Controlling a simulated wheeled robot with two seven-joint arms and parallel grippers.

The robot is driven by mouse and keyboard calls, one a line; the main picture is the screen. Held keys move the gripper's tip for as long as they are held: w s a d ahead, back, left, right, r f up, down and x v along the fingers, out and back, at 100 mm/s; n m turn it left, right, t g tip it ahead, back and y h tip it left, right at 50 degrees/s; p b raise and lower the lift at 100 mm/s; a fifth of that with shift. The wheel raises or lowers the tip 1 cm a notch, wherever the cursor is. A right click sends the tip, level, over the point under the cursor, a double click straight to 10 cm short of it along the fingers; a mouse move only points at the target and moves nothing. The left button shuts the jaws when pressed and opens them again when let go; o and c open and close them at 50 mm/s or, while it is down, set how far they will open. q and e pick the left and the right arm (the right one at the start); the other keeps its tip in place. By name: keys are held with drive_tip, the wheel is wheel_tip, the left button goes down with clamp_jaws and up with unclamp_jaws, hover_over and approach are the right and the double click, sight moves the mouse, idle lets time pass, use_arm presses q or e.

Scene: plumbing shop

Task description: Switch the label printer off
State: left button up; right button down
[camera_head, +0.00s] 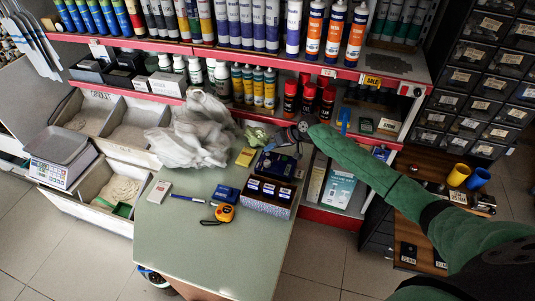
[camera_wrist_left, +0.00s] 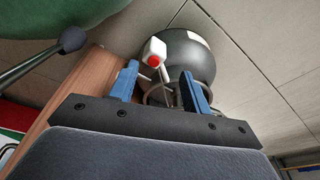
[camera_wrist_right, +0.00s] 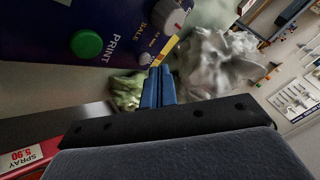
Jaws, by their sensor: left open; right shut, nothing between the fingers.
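The label printer (camera_head: 276,164) appears to be the dark blue device at the table's far right corner in the head view. In the right wrist view its dark blue panel (camera_wrist_right: 40,35) fills the upper left, with a green PRINT button (camera_wrist_right: 87,43) and a grey knob (camera_wrist_right: 172,20) with a red mark. My right gripper (camera_head: 299,132) is above the printer's far side. It is shut and empty, its blue fingertips (camera_wrist_right: 160,72) just below the panel's small lower knob; I cannot tell if they touch. My left gripper (camera_wrist_left: 160,75) is open, seen only in its wrist view.
The green table (camera_head: 170,240) also holds a box with several small windows (camera_head: 268,196), an orange tape measure (camera_head: 224,213) and a crumpled pale plastic bag (camera_head: 195,135). Red-edged shelves stand behind. A dark rounded object (camera_wrist_left: 190,60) is beyond my left fingers.

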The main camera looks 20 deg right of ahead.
wheel_tip(320, 180, up, 6)
drive_tip(key=p, duration=0.3)
drive_tip(key=shift+p, duration=0.3)
idle(0.4)
